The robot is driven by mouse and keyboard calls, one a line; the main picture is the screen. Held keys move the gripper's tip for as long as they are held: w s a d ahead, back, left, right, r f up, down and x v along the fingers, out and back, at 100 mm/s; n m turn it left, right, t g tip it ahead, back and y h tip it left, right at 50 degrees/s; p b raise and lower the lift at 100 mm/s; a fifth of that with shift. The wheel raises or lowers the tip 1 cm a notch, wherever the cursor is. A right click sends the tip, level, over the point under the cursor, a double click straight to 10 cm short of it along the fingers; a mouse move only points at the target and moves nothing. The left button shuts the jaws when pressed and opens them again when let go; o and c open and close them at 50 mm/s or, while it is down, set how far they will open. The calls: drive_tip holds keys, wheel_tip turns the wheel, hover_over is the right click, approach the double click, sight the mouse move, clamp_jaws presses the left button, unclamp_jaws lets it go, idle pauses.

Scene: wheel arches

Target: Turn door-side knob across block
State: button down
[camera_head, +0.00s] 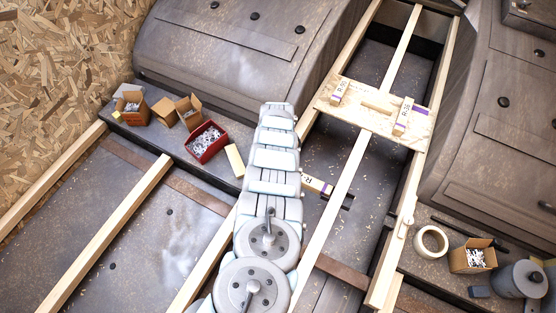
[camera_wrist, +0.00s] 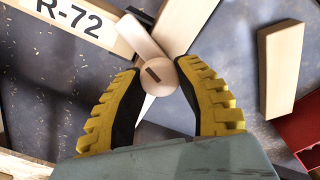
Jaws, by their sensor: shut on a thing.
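In the wrist view a round, pale wooden knob (camera_wrist: 160,76) with a dark slot sits on a pale batten (camera_wrist: 188,22). A pale turning bar (camera_wrist: 146,38) extends from the knob toward the upper left, close beside the block labelled R-72 (camera_wrist: 78,20); I cannot tell whether they touch. My gripper (camera_wrist: 162,72) has its yellow and black fingers closed on the knob's sides. In the head view my arm hides the knob and gripper; part of the labelled block (camera_head: 318,186) shows right of the arm.
Left of my arm are a red bin (camera_head: 206,142), a loose wooden block (camera_head: 235,160) and cardboard boxes (camera_head: 188,112). A board (camera_head: 370,105) with labelled blocks crosses the battens. At right are a tape roll (camera_head: 431,242) and another knob (camera_head: 404,226).

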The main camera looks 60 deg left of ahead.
drive_tip(key=shift+f+n+b, duration=0.15)
drive_tip(key=shift+n+b, duration=0.95)
drive_tip(key=shift+n, duration=1.2)
drive_tip(key=c, duration=0.6)
unclamp_jaws()
wheel_tip(320, 180, up, 12)
